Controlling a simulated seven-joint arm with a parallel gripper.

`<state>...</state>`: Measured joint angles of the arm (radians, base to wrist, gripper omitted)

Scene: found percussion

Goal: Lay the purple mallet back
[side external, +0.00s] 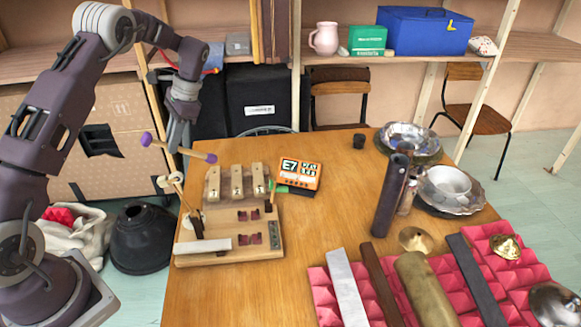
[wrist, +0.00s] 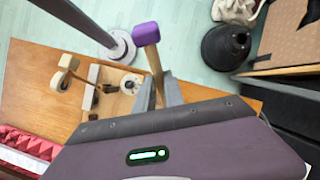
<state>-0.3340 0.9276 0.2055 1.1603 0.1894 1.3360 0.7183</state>
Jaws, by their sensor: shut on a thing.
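The purple mallet (side external: 190,152) has a wooden handle and a purple tip at each end. My gripper (side external: 179,143) is shut on its handle and holds it in the air, slightly tilted, above the left part of the table. In the wrist view one purple tip (wrist: 146,33) sticks out beyond my fingers (wrist: 158,92); the other end is hidden.
An orange-and-white box (side external: 297,174) lies right of the board. Dark upright tubes (side external: 390,195) and metal bowls (side external: 447,185) stand farther right. Pink foam (side external: 320,283) bears several bars at the front right. The table's middle (side external: 330,220) is clear.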

